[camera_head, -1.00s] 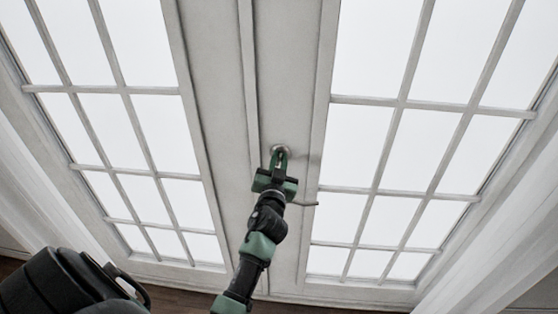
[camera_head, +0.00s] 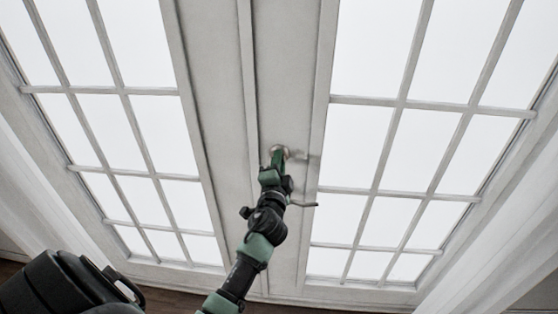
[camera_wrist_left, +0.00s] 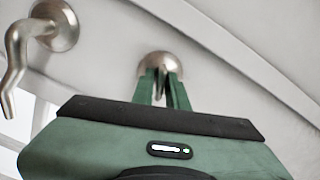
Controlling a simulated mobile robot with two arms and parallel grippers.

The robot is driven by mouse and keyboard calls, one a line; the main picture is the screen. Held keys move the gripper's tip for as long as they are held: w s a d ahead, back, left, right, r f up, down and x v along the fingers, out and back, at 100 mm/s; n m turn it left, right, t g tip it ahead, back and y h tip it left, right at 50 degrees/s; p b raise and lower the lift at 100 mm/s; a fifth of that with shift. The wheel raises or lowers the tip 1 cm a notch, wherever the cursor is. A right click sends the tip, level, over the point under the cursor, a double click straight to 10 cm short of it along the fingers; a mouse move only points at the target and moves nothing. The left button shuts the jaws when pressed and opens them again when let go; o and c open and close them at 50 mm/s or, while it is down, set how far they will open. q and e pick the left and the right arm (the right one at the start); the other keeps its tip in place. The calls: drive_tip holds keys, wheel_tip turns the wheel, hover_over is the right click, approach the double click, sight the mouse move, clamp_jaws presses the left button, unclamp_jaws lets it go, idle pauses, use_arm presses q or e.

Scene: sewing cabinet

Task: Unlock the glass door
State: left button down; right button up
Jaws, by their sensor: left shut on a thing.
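The glass door is a closed pair of white-framed panels, a left panel (camera_head: 140,118) and a right panel (camera_head: 334,148), each with several panes. A round metal lock knob (camera_head: 281,151) sits on the right panel's middle stile. It also shows in the left wrist view (camera_wrist_left: 160,62). My left gripper (camera_head: 278,157) is shut on the knob. In the left wrist view its green fingers (camera_wrist_left: 162,88) reach the knob and cover its lower part. The gripper is turned about its own axis. My right gripper is not in view.
A curved metal door handle (camera_head: 303,204) sits just below the knob, close to my left gripper; it is at upper left in the left wrist view (camera_wrist_left: 17,62). White curtains (camera_head: 500,225) hang at both sides. A dark wooden floor (camera_head: 185,301) shows below.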

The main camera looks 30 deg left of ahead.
use_arm(q)
drive_tip(key=shift+f+m, duration=0.15)
drive_tip(key=shift+m, duration=1.85)
drive_tip(key=c, duration=1.5)
unclamp_jaws()
drive_tip(key=shift+c, duration=0.2)
drive_tip(key=b+v, duration=0.1)
drive_tip(key=v, duration=0.6)
drive_tip(key=shift+s+d, duration=0.2)
drive_tip(key=shift+s, duration=0.15)
